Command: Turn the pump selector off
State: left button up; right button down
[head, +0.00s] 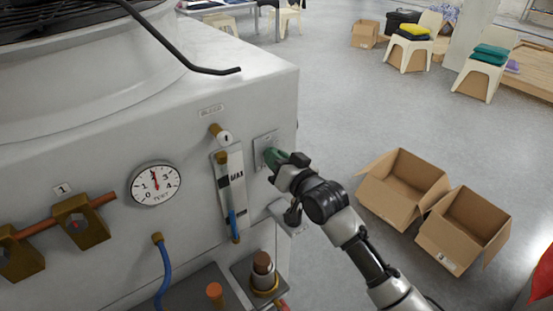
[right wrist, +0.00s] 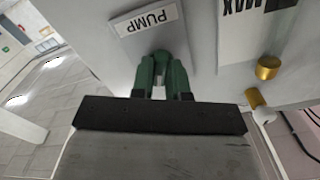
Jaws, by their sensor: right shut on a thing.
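The pump selector sits on a small grey plate (head: 265,146) on the right side of the washer's front panel. In the right wrist view its plate (right wrist: 192,45) carries a label reading PUMP (right wrist: 147,21), which appears upside down. My right gripper (head: 274,157) is at this plate, shut on the selector knob. In the right wrist view, green finger-like parts (right wrist: 161,75) meet at the plate just beside the label. The knob is mostly hidden between them, so its setting cannot be read. My left gripper is in neither view.
Left of the selector are a MAX level gauge (head: 231,187) with a blue tube, a brass valve (head: 219,134) and a round pressure dial (head: 155,184). A capped brass fitting (head: 263,272) stands below.

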jog(key=n, duration=0.4)
jog(key=shift+n, duration=0.3)
jog(key=shift+f, duration=0.1)
dwell(0.4)
jog(key=c, duration=1.1)
grip_release()
jog(key=b+v, duration=0.2)
jog(key=v, duration=0.9)
jog(key=shift+w, duration=0.1)
